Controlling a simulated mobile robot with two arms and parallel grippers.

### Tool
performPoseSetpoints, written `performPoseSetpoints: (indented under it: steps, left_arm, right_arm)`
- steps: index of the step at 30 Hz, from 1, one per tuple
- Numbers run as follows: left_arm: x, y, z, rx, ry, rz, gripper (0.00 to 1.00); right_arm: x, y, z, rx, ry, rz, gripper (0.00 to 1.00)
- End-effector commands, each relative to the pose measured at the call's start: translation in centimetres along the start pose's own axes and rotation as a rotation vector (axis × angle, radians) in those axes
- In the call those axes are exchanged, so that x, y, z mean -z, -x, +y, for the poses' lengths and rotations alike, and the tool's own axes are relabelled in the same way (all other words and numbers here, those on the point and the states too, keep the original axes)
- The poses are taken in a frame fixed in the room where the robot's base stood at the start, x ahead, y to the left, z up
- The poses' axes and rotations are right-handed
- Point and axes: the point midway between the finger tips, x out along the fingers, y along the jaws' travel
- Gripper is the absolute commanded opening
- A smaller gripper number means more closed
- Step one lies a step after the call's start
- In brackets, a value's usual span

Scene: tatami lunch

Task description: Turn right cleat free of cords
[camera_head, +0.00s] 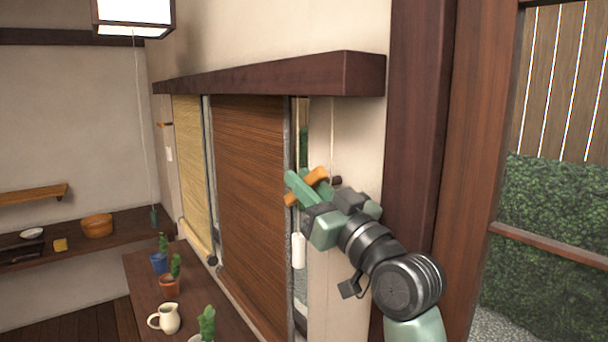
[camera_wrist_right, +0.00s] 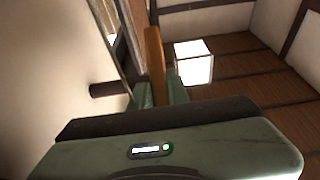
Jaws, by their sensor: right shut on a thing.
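The right cleat (camera_head: 314,177) is an orange-brown wooden bar by the right edge of the dark blind. It is tilted, and its ends show past my fingers. My right gripper (camera_head: 304,188) is shut on it. In the right wrist view the cleat (camera_wrist_right: 155,62) stands up between the fingertips (camera_wrist_right: 158,92). A dark peg (camera_head: 336,181) sticks out from the wall beside it and also shows in the right wrist view (camera_wrist_right: 105,89). A thin pale cord (camera_head: 331,130) hangs from the lintel to behind my gripper. I cannot tell whether cord is wound on the cleat. My left gripper is out of view.
A white tag (camera_head: 298,250) hangs below my gripper. The dark blind (camera_head: 248,170) and a pale blind (camera_head: 188,150) hang under the lintel (camera_head: 270,77). Potted cacti (camera_head: 170,285) and a cream jug (camera_head: 168,318) stand on the shelf below. A second cleat (camera_head: 164,125) is farther left.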

Motion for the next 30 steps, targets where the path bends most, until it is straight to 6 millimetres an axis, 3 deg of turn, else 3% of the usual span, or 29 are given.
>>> performPoseSetpoints:
  steps: [1,6,12,30]
  left_arm:
    - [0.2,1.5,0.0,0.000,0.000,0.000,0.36]
    - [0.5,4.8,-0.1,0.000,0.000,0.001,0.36]
    - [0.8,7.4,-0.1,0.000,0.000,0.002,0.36]
    - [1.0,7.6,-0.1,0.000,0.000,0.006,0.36]
  right_arm:
    - [0.6,-0.3,0.0,0.000,0.002,-0.032,0.00]
    - [0.8,-0.5,0.1,-0.001,0.004,-0.154,0.00]
    - [0.4,-0.5,0.1,-0.003,0.006,-0.335,0.00]
    - [-0.5,-0.6,0.1,-0.002,0.001,-0.801,0.00]
